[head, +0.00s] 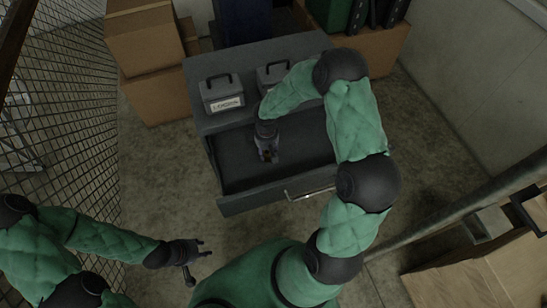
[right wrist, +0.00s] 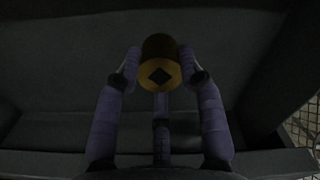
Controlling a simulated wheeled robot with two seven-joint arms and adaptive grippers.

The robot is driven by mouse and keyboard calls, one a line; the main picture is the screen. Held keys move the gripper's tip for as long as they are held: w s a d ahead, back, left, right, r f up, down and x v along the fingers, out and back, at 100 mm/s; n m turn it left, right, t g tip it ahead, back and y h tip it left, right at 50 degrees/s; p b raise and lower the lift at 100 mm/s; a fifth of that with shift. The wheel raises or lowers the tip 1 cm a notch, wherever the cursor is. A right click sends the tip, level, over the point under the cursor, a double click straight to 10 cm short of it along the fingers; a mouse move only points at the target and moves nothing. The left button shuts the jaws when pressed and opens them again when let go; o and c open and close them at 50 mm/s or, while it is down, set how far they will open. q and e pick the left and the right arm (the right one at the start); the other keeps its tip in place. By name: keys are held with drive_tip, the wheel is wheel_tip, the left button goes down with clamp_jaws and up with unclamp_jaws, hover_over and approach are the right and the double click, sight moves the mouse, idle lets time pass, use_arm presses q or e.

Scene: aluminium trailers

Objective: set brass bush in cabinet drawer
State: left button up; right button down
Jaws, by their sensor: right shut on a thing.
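The cabinet's open drawer (head: 235,205) is pulled out toward me, with its bar handle on the front. My right gripper (head: 267,157) reaches down inside the drawer space. In the right wrist view its fingers (right wrist: 160,75) are shut on the brass bush (right wrist: 160,75), a yellow-brown round piece with a dark diamond-shaped hole. The drawer's dark floor and walls (right wrist: 60,80) show around the bush. I cannot tell whether the bush touches the floor. My left gripper (head: 201,248) is apart from the cabinet at the lower left, its fingers spread and empty.
The grey cabinet (head: 197,68) carries two lidded grey boxes with handles (head: 222,93) on its top. Cardboard boxes (head: 145,45) stand behind at the left. A wire mesh fence (head: 60,110) is on the left, a wooden bench (head: 480,275) at lower right. Floor in front is clear.

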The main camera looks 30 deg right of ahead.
sight(267, 152)
wheel_tip(267, 152, down, 7)
drive_tip(key=shift+f+b, duration=0.15)
drive_tip(key=shift+b, duration=0.95)
drive_tip(key=shift+f, duration=0.15)
drive_tip(key=c, duration=0.8)
unclamp_jaws()
drive_tip(key=shift+r, duration=0.2)
wheel_tip(267, 152, up, 12)
drive_tip(key=p, duration=0.4)
